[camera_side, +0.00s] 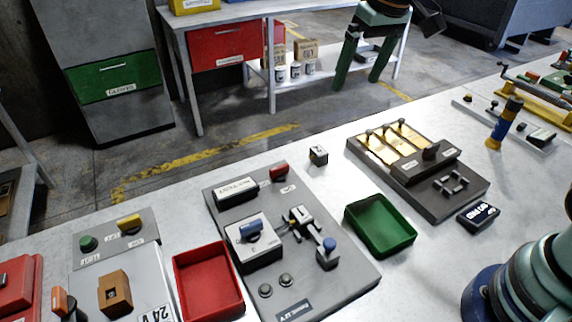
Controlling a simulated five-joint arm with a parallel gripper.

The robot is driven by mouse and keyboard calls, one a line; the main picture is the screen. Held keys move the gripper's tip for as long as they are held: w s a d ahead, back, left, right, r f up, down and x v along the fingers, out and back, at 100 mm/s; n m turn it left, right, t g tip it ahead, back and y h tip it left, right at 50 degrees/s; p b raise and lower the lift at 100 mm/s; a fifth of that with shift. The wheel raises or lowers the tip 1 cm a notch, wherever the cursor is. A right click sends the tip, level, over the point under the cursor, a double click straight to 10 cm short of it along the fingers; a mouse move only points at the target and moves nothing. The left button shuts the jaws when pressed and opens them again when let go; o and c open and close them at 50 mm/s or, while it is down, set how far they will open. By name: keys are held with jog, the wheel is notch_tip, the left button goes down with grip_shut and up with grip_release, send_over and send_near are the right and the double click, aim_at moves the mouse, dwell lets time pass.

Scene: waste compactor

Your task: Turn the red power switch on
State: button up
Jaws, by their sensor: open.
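The red power switch (279,172) is a small red rocker at the back right of a grey control panel (352,276) on the table. A small label lies just in front of it. My gripper (357,82) is at the top of the view, with its two green fingers apart and pointing down. It is empty and well away from the switch, up and to the right of it in the picture. Nothing hides the switch.
The panel also bears a blue knob (250,228), a small vise-like device (301,222) and round buttons. A red tray (208,284) and a green tray (381,226) flank it. A small dark cube (318,155) stands behind. A board with brass strips (400,142) lies right.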

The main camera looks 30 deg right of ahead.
jog(key=w+a+f+g, duration=0.1)
jog(key=w+a+f, duration=0.3)
jog(key=w+a, duration=0.15)
jog(key=g, duration=0.2)
send_near(279, 167)
jog(key=shift+h, duration=0.3)
jog(key=f, duration=0.9)
jog(key=shift+s+a, duration=0.1)
jog(key=shift+a, duration=0.1)
jog(key=c, duration=1.4)
